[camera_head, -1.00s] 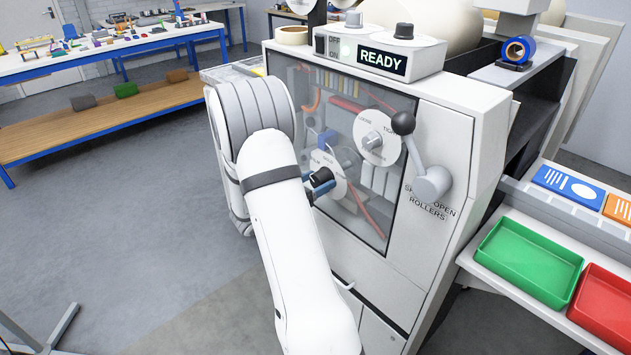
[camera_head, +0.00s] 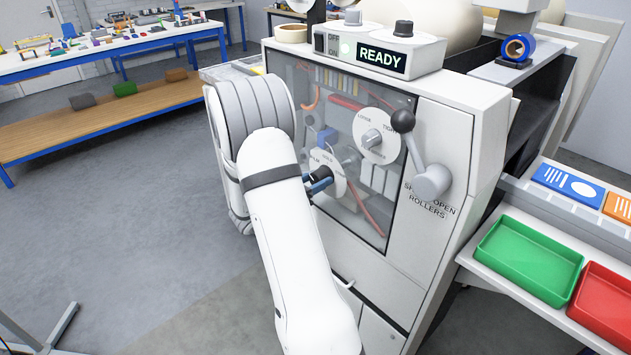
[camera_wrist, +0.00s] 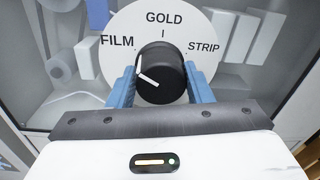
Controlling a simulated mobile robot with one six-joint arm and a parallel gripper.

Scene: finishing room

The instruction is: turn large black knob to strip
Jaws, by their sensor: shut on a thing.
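The large black knob (camera_wrist: 162,75) sits on a round white dial (camera_wrist: 210,22) marked FILM at left, GOLD at top and STRIP at right. The knob's white pointer line is on its left side, toward FILM. My gripper (camera_wrist: 161,84) is shut on the knob, with one blue finger on each side of it. In the head view, my gripper (camera_head: 318,184) is at the lower-left dial (camera_head: 337,187) of the machine, and my arm hides part of that area.
A second dial (camera_head: 378,136) with a grey knob is up and right of my gripper. A lever with a black ball (camera_head: 403,121) stands out at its right. The machine's display (camera_head: 382,59) reads READY. Green (camera_head: 528,258) and red (camera_head: 603,305) trays are at right.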

